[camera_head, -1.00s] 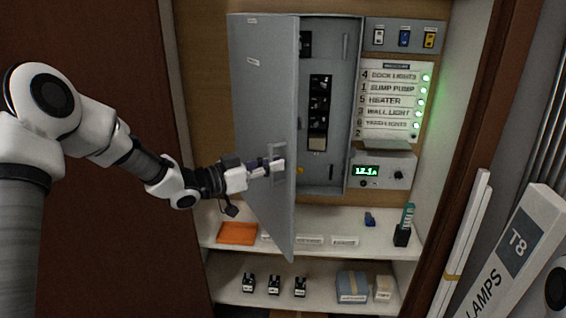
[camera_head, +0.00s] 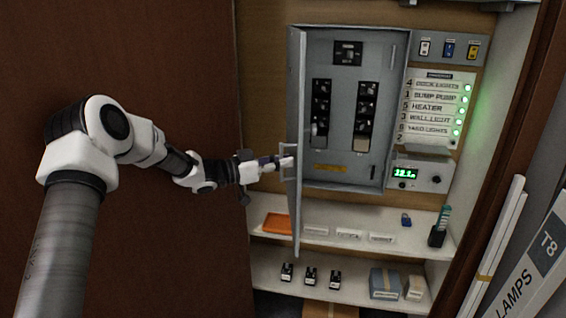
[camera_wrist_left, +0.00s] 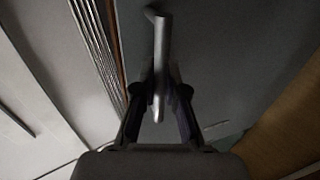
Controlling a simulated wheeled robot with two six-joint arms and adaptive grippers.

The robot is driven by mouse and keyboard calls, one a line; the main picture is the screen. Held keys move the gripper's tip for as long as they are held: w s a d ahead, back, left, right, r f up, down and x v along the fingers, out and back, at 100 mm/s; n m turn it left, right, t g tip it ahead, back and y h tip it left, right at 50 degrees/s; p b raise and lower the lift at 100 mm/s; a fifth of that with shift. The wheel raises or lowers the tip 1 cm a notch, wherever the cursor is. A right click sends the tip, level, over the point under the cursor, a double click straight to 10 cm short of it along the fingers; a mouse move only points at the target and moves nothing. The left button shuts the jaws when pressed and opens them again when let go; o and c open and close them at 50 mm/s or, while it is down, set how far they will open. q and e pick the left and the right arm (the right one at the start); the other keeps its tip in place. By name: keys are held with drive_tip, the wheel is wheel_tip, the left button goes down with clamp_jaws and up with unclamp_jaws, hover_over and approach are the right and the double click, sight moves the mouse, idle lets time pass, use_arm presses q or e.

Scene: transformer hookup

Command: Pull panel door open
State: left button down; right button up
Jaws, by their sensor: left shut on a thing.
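The grey panel door (camera_head: 296,85) stands swung open, seen nearly edge-on at the left side of the grey panel box (camera_head: 398,110). Inside the box, two black breaker columns (camera_head: 321,108) show. My left gripper (camera_head: 284,162) comes in from the left and is shut on the door handle (camera_head: 289,148). In the left wrist view the handle (camera_wrist_left: 161,60) is a grey bar between the two dark fingers (camera_wrist_left: 159,98), with the door face (camera_wrist_left: 215,60) behind it. My right gripper is not in view.
Below the box, a shelf holds an orange tray (camera_head: 276,223), white labels and a dark holder (camera_head: 437,236). A lower shelf holds several small black parts (camera_head: 310,276) and a blue box (camera_head: 384,283). A LAMPS carton (camera_head: 525,280) leans at the right. A brown cabinet door (camera_head: 150,60) stands behind my arm.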

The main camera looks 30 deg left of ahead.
sight(297, 124)
use_arm(q)
drive_tip(key=c, duration=1.2)
unclamp_jaws()
drive_tip(key=shift+d+f, duration=0.1)
drive_tip(key=shift+s, duration=0.1)
wheel_tip(297, 124, up, 10)
drive_tip(key=shift+r, duration=0.1)
